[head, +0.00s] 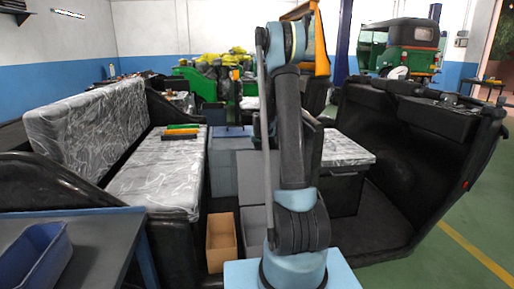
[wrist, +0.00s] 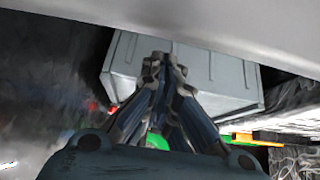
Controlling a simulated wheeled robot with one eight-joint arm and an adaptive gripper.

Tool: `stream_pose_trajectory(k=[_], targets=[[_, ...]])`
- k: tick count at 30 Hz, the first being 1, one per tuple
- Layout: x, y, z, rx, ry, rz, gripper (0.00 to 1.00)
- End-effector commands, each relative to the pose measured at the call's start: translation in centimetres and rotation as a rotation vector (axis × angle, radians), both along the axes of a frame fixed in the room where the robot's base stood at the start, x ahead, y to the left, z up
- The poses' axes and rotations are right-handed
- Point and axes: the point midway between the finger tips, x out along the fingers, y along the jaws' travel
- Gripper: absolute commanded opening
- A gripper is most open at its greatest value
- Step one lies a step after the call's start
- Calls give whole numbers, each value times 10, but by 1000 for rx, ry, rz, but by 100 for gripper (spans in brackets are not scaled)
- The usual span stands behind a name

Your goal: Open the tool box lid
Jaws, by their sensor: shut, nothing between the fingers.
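A blue-grey box (head: 224,160), which looks like the tool box, stands between the long bench seat and my arm in the head view. My arm hides its right part. In the wrist view a pale grey ribbed box (wrist: 215,75) lies beyond my fingers. I cannot tell for sure that it is the same box. My gripper (wrist: 160,62) is shut and empty, its tips overlapping the ribbed box in the picture. Contact cannot be told. A pale panel (wrist: 200,20) crosses the top close to the camera; whether it is the lid is unclear. My arm hides the gripper in the head view.
The plastic-covered bench seat (head: 150,180) stands at left, with green, orange and black items (head: 181,132) on it. A brown open box (head: 221,240) is on the floor. A table with a blue tray (head: 35,262) is at lower left. Black bodywork (head: 400,160) stands right.

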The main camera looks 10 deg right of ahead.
Motion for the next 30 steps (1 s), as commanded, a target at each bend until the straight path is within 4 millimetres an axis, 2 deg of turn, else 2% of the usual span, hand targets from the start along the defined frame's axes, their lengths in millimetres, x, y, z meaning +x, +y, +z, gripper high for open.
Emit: stream_pose_trajectory(k=[2,6,13,26,30], targets=[[5,0,-6,0,0,0,0],[-14,0,-4,0,0,0,0],[-32,0,-3,0,0,0,0],[-36,0,-3,0,0,0,0],[-41,-9,-2,0,-14,-9,0]])
